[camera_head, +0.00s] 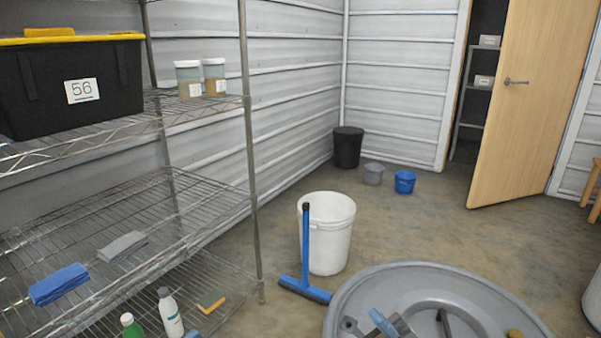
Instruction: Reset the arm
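I cannot make out either of my grippers or arms in the head view. A large round grey tub (352,291) is cut off by the bottom edge, right of the middle. In it I see a blue piece (381,322) beside small grey parts, a dark handle-like piece (444,323) and an orange-brown piece (515,333). What these pieces are is hard to tell.
A wire shelf rack (250,150) on the left holds a black bin with yellow lid (75,85), jars, cloths and bottles. A white bucket (332,240) and blue squeegee (306,250) stand behind the tub. Open floor leads to the ajar door (530,110).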

